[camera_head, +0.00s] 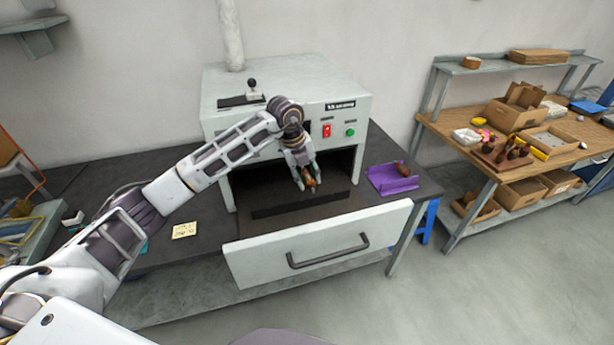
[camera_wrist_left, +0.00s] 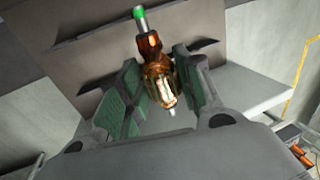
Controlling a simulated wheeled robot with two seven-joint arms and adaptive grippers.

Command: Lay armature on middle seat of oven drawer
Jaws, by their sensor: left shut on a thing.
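The oven (camera_head: 285,95) is a pale grey box on the dark bench, and its drawer (camera_head: 315,245) is pulled out. A dark bar (camera_head: 300,204) lies across the drawer; its separate seats are too small to make out. My left gripper (camera_head: 303,176) is shut on a copper-brown armature (camera_head: 309,183) above the drawer, in front of the oven opening. In the left wrist view the armature (camera_wrist_left: 158,75) stands between the green-padded fingers, with a green-tipped shaft end pointing up. I cannot tell whether it touches the drawer. My right gripper is not in view.
A purple tray (camera_head: 393,184) with another brown part (camera_head: 402,168) sits on the bench right of the oven. A yellow note (camera_head: 185,230) lies left of the drawer. A wooden workbench (camera_head: 520,150) with boxes and parts stands at the right.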

